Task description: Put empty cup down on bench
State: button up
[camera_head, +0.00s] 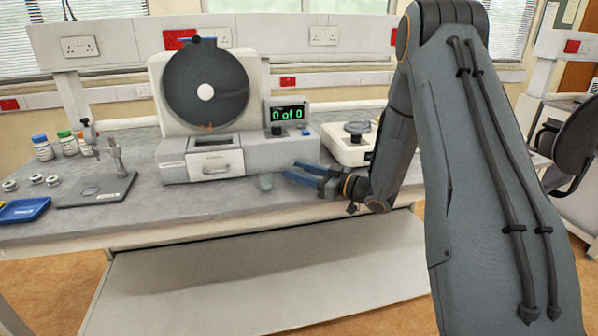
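The fingertips look apart from the cup. The cup's contents are too small to make out.
The disc machine (205,150) with a "0 of 0" display (287,113) stands behind the cup. A white balance (349,146) is behind my gripper. A stand (98,189), several bottles (65,143) and a blue tray (22,210) are at left. Bench between stand and cup is clear.

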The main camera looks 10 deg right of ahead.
jog(key=shift+o, duration=0.6)
jog(key=shift+r, duration=0.1)
jog(key=shift+r, duration=0.2)
jog(key=b+v, duration=0.2)
jog(key=v, duration=1)
